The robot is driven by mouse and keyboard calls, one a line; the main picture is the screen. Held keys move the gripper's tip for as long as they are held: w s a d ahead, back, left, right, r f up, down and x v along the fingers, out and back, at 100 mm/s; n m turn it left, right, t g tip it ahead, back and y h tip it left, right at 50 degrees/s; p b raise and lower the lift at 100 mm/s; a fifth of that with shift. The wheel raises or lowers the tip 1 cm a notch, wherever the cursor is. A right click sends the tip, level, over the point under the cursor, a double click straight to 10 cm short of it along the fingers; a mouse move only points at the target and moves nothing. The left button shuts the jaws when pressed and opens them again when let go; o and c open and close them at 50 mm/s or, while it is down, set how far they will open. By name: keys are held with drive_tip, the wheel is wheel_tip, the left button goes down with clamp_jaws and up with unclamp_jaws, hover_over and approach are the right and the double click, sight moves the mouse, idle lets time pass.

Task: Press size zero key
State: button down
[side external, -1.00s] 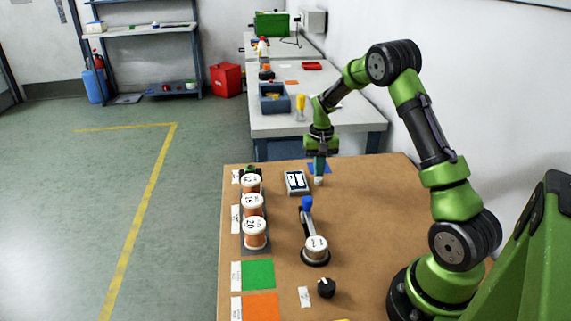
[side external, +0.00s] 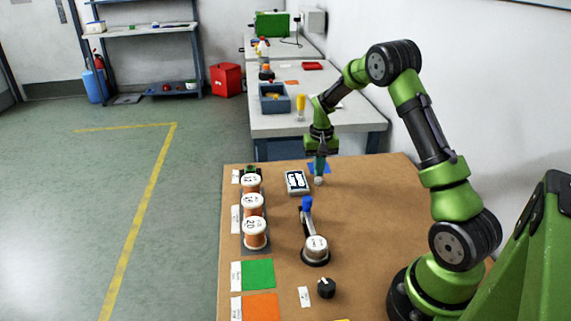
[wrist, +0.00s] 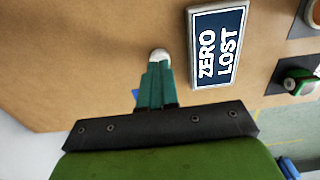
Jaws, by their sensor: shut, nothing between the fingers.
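My gripper (side external: 320,172) is shut and points down at the far side of the brown bench, right of a small display unit (side external: 297,182). In the wrist view the teal fingers (wrist: 157,68) are together, with nothing seen between them. A small round white piece (wrist: 160,54) shows at their tips; it also shows in the side view (side external: 319,182). I cannot tell if it is the size zero key, or whether the fingers touch it. The display (wrist: 217,45) reads "ZERO LOST" in the wrist view, just right of the fingers.
Several labelled spools (side external: 255,232) stand in a row at the left. A blue-tipped lever arm (side external: 306,204) with a round white-topped part (side external: 316,244) stands mid-bench. A black knob (side external: 326,288), green pad (side external: 258,273) and orange pad (side external: 260,307) lie nearer.

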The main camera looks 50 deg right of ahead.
drive_tip(key=shift+f, duration=0.25)
drive_tip(key=shift+f, duration=0.55)
drive_tip(key=shift+r, duration=3.55)
drive_tip(key=s+a+r+n+t, duration=0.1)
drive_tip(key=s+a+r+t, duration=0.1)
drive_tip(key=s+a+r, duration=0.3)
drive_tip(key=s+a+r+n+t+y, duration=0.1)
drive_tip(key=s+a+r, duration=0.4)
drive_tip(key=a, duration=0.7)
drive_tip(key=s+a+r+n+t+y, duration=0.1)
drive_tip(key=s+a+r+n+t, duration=0.2)
drive_tip(key=s+a+r, duration=0.3)
drive_tip(key=s+a+t, duration=0.1)
drive_tip(key=a, duration=0.2)
drive_tip(key=shift+s+a, duration=0.3)
drive_tip(key=shift+s, duration=0.1)
